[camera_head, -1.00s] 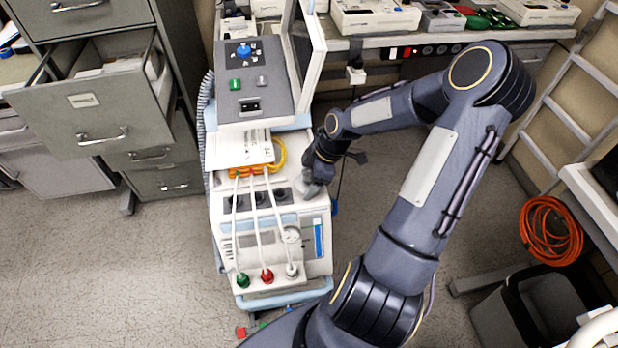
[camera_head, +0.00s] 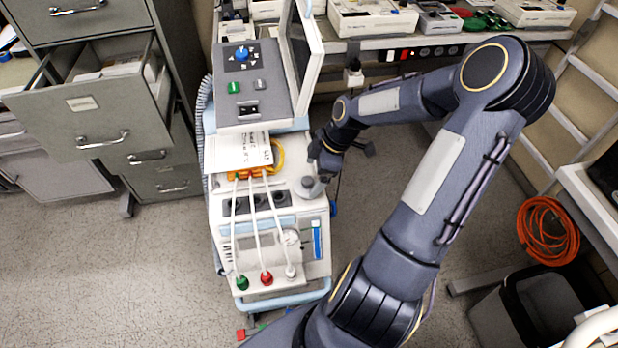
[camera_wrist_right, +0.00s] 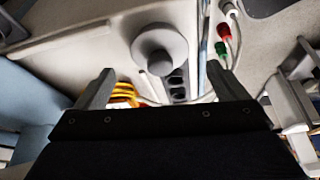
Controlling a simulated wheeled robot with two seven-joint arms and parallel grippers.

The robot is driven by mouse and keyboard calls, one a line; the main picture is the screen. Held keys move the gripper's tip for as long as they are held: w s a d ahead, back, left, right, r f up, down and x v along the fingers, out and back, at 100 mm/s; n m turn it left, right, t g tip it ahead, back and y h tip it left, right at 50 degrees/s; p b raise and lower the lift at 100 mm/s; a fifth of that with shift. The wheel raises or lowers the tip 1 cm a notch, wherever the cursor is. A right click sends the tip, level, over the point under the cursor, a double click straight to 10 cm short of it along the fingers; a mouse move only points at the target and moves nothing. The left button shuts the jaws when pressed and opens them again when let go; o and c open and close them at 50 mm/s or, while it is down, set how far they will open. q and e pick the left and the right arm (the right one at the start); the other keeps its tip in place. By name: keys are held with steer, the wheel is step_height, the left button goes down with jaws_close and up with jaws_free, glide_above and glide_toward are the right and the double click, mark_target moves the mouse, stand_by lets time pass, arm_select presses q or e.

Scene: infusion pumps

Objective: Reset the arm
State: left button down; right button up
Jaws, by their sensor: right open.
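My right arm (camera_head: 430,180) reaches over the medical machine (camera_head: 270,240) from the right. My right gripper (camera_head: 318,172) is at the machine's upper right side, just above a round grey knob (camera_head: 312,187). In the right wrist view the gripper (camera_wrist_right: 165,90) has its two fingers spread wide with nothing between them, and the knob (camera_wrist_right: 160,48) sits beyond the fingertips. The knob looks apart from the fingers. My left gripper does not show in any view.
White cables with green (camera_head: 242,283) and red (camera_head: 266,279) plugs hang down the machine's front. A filing cabinet (camera_head: 100,125) with an open drawer stands at left. A bench (camera_head: 450,40) with devices is behind. Orange cable (camera_head: 548,230) and a bin (camera_head: 530,305) are at right.

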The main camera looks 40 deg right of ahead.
steer(key=shift+v, duration=1.55)
steer(key=s+a+r+m+t, duration=0.3)
steer(key=s+a+r+m, duration=0.9)
steer(key=a, duration=0.5)
steer(key=s+r, duration=0.1)
steer(key=s, duration=0.1)
steer(key=shift+s+a, duration=0.15)
steer(key=shift+s, duration=0.15)
steer(key=shift+r, duration=0.1)
